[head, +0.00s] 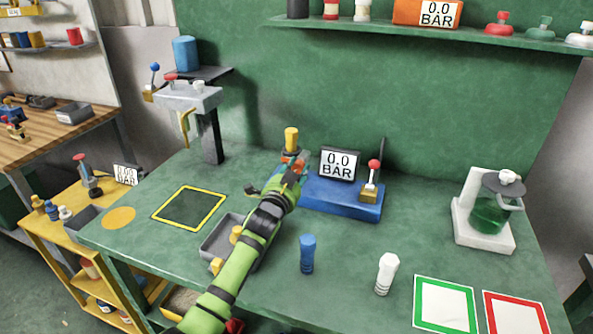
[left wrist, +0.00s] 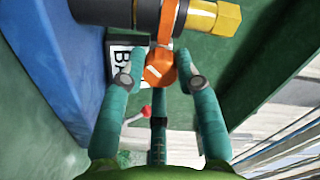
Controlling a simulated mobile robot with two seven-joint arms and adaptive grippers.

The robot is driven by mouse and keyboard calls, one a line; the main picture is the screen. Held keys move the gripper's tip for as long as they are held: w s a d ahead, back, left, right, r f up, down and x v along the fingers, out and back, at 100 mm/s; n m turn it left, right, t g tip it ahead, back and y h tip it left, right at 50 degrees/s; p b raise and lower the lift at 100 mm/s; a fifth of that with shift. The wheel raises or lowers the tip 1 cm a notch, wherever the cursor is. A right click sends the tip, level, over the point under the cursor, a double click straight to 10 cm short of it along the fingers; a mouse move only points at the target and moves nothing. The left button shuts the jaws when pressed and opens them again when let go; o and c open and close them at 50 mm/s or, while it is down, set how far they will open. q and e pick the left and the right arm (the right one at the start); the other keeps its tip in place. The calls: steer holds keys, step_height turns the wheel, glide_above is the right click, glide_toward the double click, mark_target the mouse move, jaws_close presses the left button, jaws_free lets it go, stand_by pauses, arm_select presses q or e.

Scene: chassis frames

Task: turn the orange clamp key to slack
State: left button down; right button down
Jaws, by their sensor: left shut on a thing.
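The orange clamp key (left wrist: 160,70) shows in the left wrist view between the two teal fingertips of my left gripper (left wrist: 161,72). Its orange band runs up over a dark cylinder (left wrist: 112,12) with a brass hex fitting (left wrist: 215,18). My left gripper is shut on the key. In the head view the left gripper (head: 292,170) is at the left end of the blue base (head: 342,197), just below a yellow fitting (head: 291,138). The gripper and arm hide most of the key and clamp there. My right gripper is not in view.
On the blue base stand a 0.0 BAR display (head: 340,164) and a red-knobbed lever (head: 373,175). A grey tray (head: 213,243) with yellow fittings lies under my left arm. A blue fitting (head: 307,253) and a white one (head: 386,273) stand in front. A green jug (head: 490,215) stands right.

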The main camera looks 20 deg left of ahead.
arm_select(q)
steer(key=shift+a+r, duration=0.1)
steer(key=shift+a, duration=0.1)
steer(key=c, duration=0.9)
jaws_free()
steer(key=s, duration=1.2)
steer(key=shift+a, duration=0.25)
steer(key=shift+f, duration=0.2)
